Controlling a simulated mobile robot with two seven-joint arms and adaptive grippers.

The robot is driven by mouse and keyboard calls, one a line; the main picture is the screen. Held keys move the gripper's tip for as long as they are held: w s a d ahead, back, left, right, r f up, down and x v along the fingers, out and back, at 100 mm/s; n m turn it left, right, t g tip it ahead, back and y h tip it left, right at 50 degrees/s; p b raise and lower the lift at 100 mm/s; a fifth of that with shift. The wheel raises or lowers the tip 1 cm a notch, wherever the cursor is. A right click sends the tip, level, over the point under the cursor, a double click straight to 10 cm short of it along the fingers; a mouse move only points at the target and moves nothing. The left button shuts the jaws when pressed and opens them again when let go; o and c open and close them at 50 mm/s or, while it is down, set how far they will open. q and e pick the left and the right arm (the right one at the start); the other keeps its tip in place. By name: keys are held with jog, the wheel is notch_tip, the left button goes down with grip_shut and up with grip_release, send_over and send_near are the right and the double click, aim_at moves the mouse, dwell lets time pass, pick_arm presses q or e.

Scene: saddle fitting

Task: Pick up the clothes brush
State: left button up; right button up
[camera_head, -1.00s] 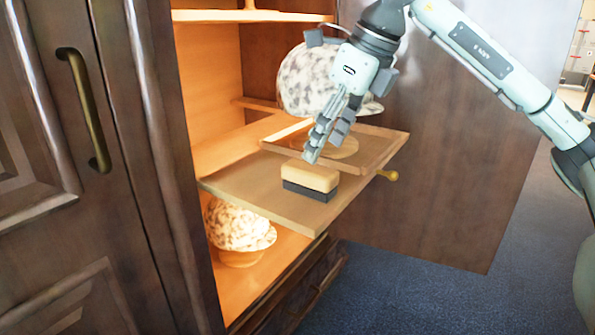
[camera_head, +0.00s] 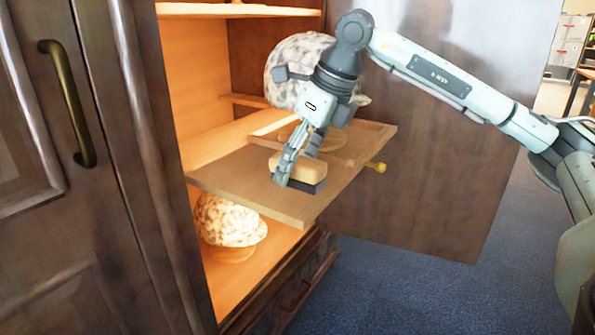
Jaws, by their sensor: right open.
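The clothes brush (camera_head: 311,174) has a pale wooden back and dark bristles. It lies bristles down on the pulled-out wooden shelf (camera_head: 234,188) of the cabinet. My right gripper (camera_head: 294,172) points down at the brush with its fingers open. One finger is in front of the brush's left part and hides some of it; the other is at its far side. Whether the fingers touch the brush cannot be told. My left gripper is not in view.
A speckled hat (camera_head: 290,62) stands behind my right gripper, partly hidden by it. Another speckled hat (camera_head: 228,222) sits on a stand below the shelf. A dark open door (camera_head: 430,170) is on the right, and a closed door with a brass handle (camera_head: 68,105) on the left.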

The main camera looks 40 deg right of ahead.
jog(key=shift+f, duration=0.3)
jog(key=c, duration=1.3)
jog(key=shift+r, duration=0.1)
jog(key=shift+r, duration=0.1)
